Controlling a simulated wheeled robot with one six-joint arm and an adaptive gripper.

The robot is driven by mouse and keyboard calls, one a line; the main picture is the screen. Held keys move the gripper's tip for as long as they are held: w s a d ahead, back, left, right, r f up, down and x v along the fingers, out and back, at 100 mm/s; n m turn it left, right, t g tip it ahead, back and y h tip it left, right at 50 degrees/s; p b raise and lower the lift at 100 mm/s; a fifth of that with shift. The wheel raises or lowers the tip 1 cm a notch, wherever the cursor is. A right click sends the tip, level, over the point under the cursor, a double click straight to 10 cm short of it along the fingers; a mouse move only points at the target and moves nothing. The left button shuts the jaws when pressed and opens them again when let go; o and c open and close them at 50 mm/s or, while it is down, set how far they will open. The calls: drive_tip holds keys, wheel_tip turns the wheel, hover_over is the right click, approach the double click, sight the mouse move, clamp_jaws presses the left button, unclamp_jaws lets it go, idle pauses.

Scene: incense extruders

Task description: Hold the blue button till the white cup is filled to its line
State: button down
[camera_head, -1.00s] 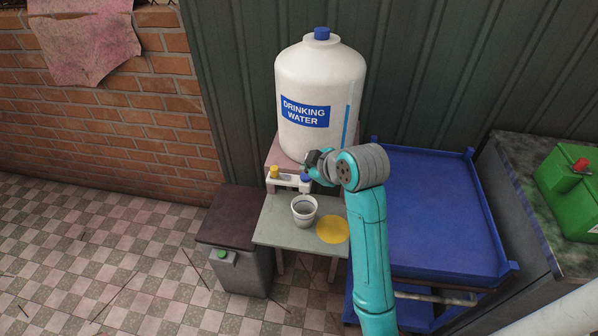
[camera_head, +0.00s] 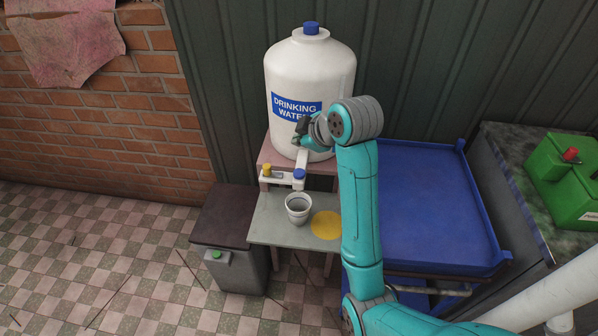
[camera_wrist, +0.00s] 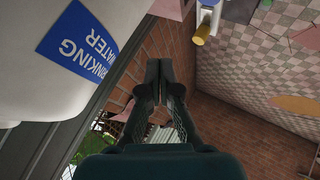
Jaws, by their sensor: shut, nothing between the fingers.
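The blue button (camera_head: 299,174) is on the right end of a white dispenser bar (camera_head: 276,179) below the drinking-water tank (camera_head: 310,80). The white cup (camera_head: 298,208) stands upright on the small grey table, just below and in front of the blue button. Its inside looks grey; I cannot make out the line or the water level. My gripper (camera_head: 299,132) is in front of the tank, above the blue button and clear of it. In the wrist view my gripper (camera_wrist: 158,70) has its fingers together and empty.
A yellow button (camera_head: 266,170) is at the bar's left end and shows in the wrist view (camera_wrist: 203,32). A yellow disc (camera_head: 326,225) lies right of the cup. A bin with a green button (camera_head: 216,254) stands left; a blue tray table (camera_head: 430,210) stands right.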

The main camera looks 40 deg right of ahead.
sight(296, 169)
drive_tip(key=shift+f, duration=4.05)
drive_tip(key=shift+f, duration=0.15)
drive_tip(key=shift+f, duration=0.25)
drive_tip(key=shift+f, duration=0.6)
idle(3.0)
